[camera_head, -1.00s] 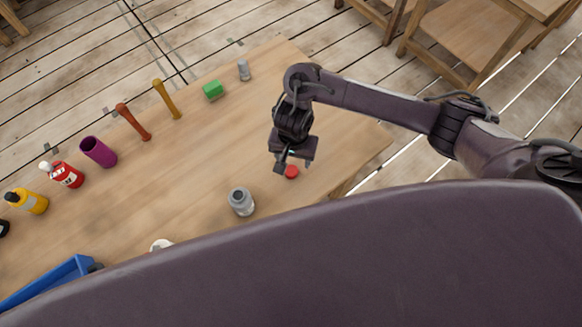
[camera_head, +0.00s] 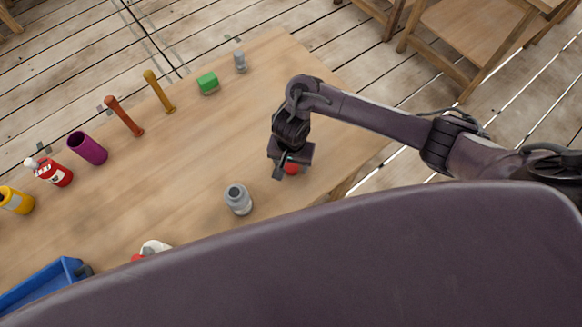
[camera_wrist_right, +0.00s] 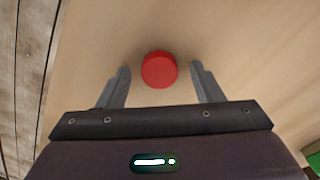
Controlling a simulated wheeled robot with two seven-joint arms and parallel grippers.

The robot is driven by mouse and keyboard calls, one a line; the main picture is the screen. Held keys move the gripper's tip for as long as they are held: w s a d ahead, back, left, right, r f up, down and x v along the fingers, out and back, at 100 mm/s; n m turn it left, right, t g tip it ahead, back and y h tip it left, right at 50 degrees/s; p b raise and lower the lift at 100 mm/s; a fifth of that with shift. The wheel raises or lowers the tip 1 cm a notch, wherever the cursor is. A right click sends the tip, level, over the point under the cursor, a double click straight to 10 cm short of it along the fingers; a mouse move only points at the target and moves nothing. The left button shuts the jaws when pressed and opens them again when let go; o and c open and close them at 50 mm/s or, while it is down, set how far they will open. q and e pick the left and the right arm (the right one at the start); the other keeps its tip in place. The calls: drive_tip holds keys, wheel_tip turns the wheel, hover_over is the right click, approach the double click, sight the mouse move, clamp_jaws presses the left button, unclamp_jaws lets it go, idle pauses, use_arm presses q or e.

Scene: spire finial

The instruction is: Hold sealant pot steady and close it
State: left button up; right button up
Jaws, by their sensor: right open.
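The sealant pot (camera_head: 238,198) is a grey jar standing upright on the table, its top without a lid. A round red lid (camera_head: 291,169) lies on the table to the right of the pot, partly hidden by my right gripper (camera_head: 284,172). In the right wrist view, the red lid (camera_wrist_right: 159,69) sits between the fingertips of my open right gripper (camera_wrist_right: 162,75), with a gap on each side. The fingers do not touch it. My left gripper is not in view.
On the wooden table (camera_head: 200,150) stand a green block (camera_head: 208,83), a small grey item (camera_head: 240,61), a purple cup (camera_head: 88,148), and red and yellow bottles. A blue bin (camera_head: 45,285) is at the lower left. My dark body hides the near edge.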

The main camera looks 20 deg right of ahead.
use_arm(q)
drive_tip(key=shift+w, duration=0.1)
use_arm(e)
drive_tip(key=shift+f, duration=0.1)
drive_tip(key=shift+c, duration=0.6)
drive_tip(key=c, duration=0.9)
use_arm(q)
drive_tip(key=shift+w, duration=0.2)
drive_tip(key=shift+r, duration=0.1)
